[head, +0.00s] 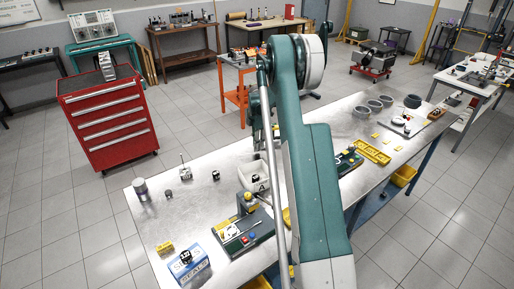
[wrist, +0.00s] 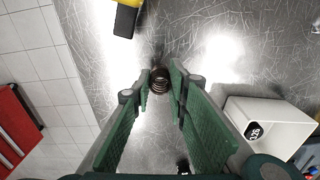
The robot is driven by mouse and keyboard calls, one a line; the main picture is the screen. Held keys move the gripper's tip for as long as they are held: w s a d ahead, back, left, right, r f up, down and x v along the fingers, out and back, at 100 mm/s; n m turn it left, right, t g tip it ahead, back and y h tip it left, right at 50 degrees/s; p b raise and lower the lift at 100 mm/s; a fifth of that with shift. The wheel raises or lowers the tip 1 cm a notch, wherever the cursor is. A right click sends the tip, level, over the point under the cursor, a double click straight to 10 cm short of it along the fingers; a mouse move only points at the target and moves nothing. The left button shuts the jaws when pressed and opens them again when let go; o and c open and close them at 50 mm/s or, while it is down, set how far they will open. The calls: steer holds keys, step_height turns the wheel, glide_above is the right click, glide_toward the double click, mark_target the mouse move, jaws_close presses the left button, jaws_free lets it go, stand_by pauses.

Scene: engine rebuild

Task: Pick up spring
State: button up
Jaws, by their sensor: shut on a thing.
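The spring (wrist: 160,80) is a small dark brown coil, seen in the wrist view between the tips of my gripper (wrist: 160,76). The green fingers are closed in on both sides of it, and it is held at their far ends. The bright metal bench top (wrist: 220,62) is behind it; I cannot tell how far the spring is above the bench. In the head view my arm covers the gripper, and the spring cannot be made out there.
A white open bin (wrist: 232,108) stands right of the fingers. A yellow and black item (wrist: 126,18) lies at the top. A red tool cabinet (head: 108,115) stands left on the floor.

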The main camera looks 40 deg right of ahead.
step_height(320, 180, up, 8)
steer(key=shift+r, duration=0.15)
stand_by(0.3)
